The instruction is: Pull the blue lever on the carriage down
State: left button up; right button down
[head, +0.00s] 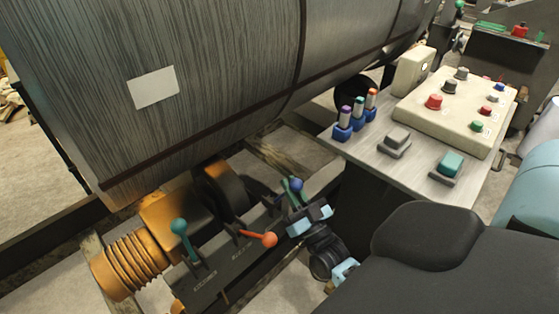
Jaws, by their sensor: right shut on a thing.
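The carriage (222,280) is a dark base at lower centre with levers on it. The blue lever (297,185) has a round blue knob and stands at the right end of the row. My right gripper (303,208) is at this lever, with the blue knob showing just above its fingers. It is shut on the lever, whose shaft is partly hidden by the fingers. A teal-knobbed lever (180,227) stands upright at the left, and an orange-knobbed lever (269,239) leans right, close to the gripper. My left gripper is not in view.
A large grey cylinder (220,70) hangs above the carriage. An orange ribbed part (130,262) is at its left. A control panel (455,110) with buttons and small coloured switches (357,117) stands at upper right. A dark seat (430,240) fills the lower right.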

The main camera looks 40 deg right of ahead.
jog(key=s+f+m+t+h+b, duration=0.1)
jog(key=s+b, duration=0.1)
jog(key=b, duration=0.2)
jog(key=s+f+m+t+h+b, duration=0.1)
jog(key=f+t+b, duration=0.1)
jog(key=b, duration=0.2)
jog(key=shift+s+d+f+h+b, duration=0.1)
jog(key=shift+s+d+h+b, duration=0.05)
jog(key=shift+s+h+b, duration=0.25)
jog(key=c, duration=1.6)
grip_release()
jog(key=shift+s+f, duration=0.1)
jog(key=b+v, duration=0.1)
jog(key=v, duration=0.6)
jog(key=shift+f, duration=0.35)
